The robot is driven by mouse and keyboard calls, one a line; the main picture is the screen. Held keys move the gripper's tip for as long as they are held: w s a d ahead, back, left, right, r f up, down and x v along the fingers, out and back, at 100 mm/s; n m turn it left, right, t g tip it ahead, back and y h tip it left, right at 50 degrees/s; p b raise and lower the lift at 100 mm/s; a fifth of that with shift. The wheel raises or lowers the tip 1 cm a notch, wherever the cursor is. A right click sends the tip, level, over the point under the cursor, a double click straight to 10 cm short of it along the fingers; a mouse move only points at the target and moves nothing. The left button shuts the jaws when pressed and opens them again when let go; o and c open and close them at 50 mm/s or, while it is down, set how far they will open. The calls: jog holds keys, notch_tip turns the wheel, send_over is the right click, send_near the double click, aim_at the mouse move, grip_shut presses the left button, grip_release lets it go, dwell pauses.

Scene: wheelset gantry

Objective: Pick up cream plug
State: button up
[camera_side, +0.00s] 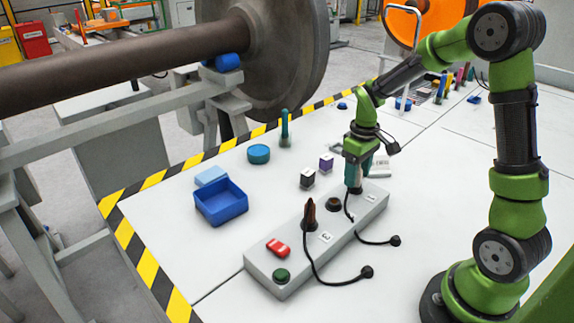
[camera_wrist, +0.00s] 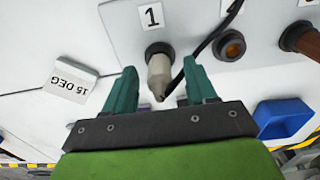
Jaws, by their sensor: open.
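The cream plug (camera_wrist: 158,70) stands in the panel (camera_side: 262,262) beside the label 1 in the wrist view, with its narrow tip toward the camera. My gripper (camera_wrist: 159,78) is open, with one green finger on each side of the plug and small gaps visible. In the side view my gripper (camera_side: 354,186) points down over the far end of the panel and mostly hides the plug. A black cable runs from this end to a round black knob (camera_side: 395,240).
A brown plug (camera_side: 310,216) stands in the panel beyond an empty-looking socket (camera_side: 333,204). The panel also has a red switch (camera_side: 278,248) and a green button (camera_side: 281,276). A blue bin (camera_side: 221,203), small blocks (camera_side: 308,178) and a 15 DEG block (camera_wrist: 71,80) are nearby.

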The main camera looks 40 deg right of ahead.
jog(key=shift+f, duration=0.5)
grip_shut()
jog(key=shift+r, duration=0.1)
jog(key=shift+r, duration=0.45)
jog(key=r, duration=0.2)
jog(key=shift+s+a+r, duration=0.15)
jog(key=shift+s+r, duration=0.2)
jog(key=s+a, duration=0.2)
jog(key=s, duration=0.5)
jog(key=s+a+r, duration=0.1)
jog(key=s+a, duration=0.1)
jog(key=s, duration=0.5)
jog(key=shift+s+a, duration=0.25)
jog(key=shift+a, duration=0.15)
